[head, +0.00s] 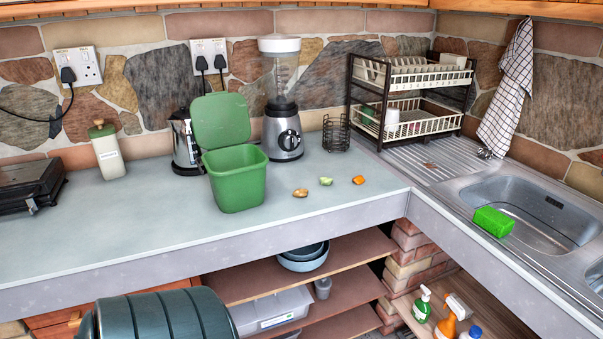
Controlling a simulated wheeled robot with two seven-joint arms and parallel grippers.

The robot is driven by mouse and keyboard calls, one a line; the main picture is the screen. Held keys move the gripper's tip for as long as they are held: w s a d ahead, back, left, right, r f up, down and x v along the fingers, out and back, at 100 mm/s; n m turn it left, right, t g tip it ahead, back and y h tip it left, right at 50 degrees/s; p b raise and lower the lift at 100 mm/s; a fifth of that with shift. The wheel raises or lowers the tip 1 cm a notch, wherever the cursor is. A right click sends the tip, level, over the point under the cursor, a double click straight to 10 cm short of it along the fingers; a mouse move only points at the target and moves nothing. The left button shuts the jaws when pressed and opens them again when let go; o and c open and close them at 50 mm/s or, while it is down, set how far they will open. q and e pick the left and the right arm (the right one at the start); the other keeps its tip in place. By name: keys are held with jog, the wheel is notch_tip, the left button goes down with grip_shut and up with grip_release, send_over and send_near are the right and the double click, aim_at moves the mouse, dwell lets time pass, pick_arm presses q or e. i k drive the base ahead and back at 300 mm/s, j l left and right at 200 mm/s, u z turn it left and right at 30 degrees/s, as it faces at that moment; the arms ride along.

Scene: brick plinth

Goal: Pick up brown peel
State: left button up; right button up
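A small brown peel (300,193) lies on the grey countertop, just right of the open green bin (236,178). A green peel piece (326,181) and an orange peel piece (358,180) lie to its right, spaced apart in a rough row. The bin stands upright with its green lid (220,121) raised at the back; its inside is mostly hidden. Neither of my grippers shows in the head view.
A blender (282,128), a kettle (184,143) and a wire holder (336,134) stand behind. A dish rack (408,98) and a sink (535,205) with a green sponge (493,221) are at right. The counter's left front (120,225) is clear.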

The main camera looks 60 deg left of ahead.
aim_at(299, 193)
jog(key=u, duration=1.65)
